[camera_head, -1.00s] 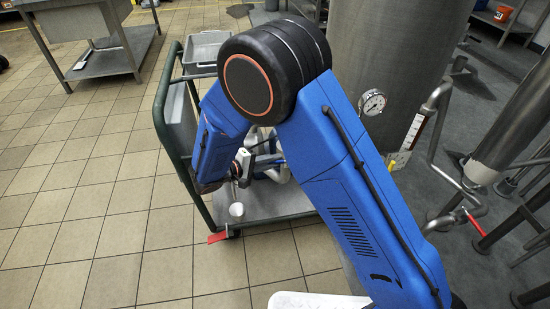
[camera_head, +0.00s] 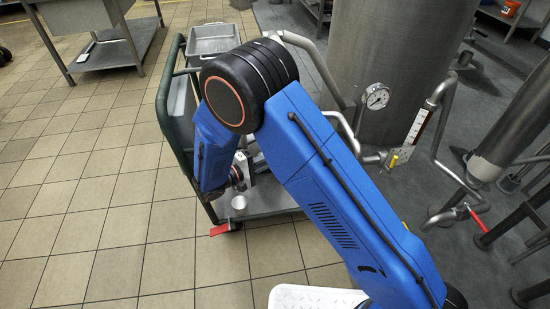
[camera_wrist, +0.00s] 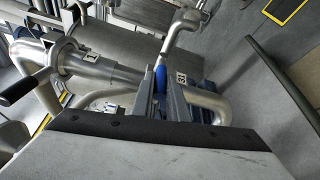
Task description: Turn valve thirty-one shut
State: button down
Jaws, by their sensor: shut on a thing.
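In the wrist view, my gripper (camera_wrist: 181,92) is shut on a blue valve handle (camera_wrist: 160,78) at a bent steel pipe (camera_wrist: 212,103). A white number tag (camera_wrist: 181,79) sits close by the fingers; its number is too small to read surely. The fingers hide much of the handle and the valve body. In the head view, my gripper (camera_head: 243,172) is low behind my arm, near the cart, and the handle is hidden there.
Another valve with a black handle (camera_wrist: 22,88) and its own tag (camera_wrist: 92,56) is at the left of the wrist view. A green-framed cart (camera_head: 168,110) with a grey tray (camera_head: 213,40) stands beside a steel tank (camera_head: 400,55) with a gauge (camera_head: 376,96).

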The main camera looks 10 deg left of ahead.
jog(key=c, duration=1.7)
grip_release()
jog(key=v, duration=1.7)
jog(key=shift+s+a+r, duration=0.1)
jog(key=shift+s+a, duration=0.05)
